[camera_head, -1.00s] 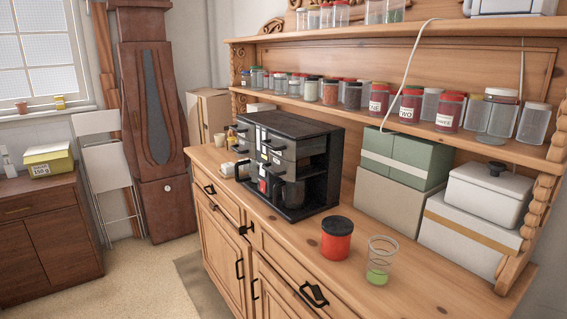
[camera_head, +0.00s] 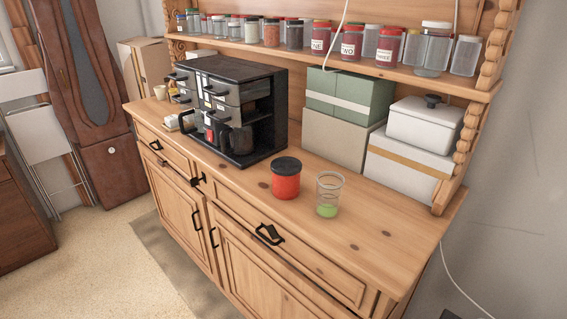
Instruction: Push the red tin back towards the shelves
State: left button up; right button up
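The red tin (camera_head: 286,182) is a short round can with a black lid. It stands upright on the wooden dresser top (camera_head: 372,238), nearer the front edge than the shelves. A clear glass with green in its bottom (camera_head: 328,196) stands just right of it, apart by a narrow gap. The shelf (camera_head: 300,58) with its row of jars runs above the back of the dresser top. Neither of my grippers is in view.
A black coffee machine (camera_head: 232,105) stands left of the tin. Green and grey boxes (camera_head: 345,115) and a white lidded container (camera_head: 424,126) stand behind, against the back. Bare wood lies between tin and boxes. Drawer handles (camera_head: 269,235) stick out in front.

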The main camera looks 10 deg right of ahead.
aim_at(285, 188)
jog(key=z, duration=0.4)
jog(key=k+j+z, duration=0.15)
jog(key=z, duration=0.25)
jog(key=k+j+z, duration=0.2)
jog(key=z, duration=0.25)
jog(key=k+z, duration=0.2)
jog(key=z, duration=0.2)
jog(key=k, duration=0.35)
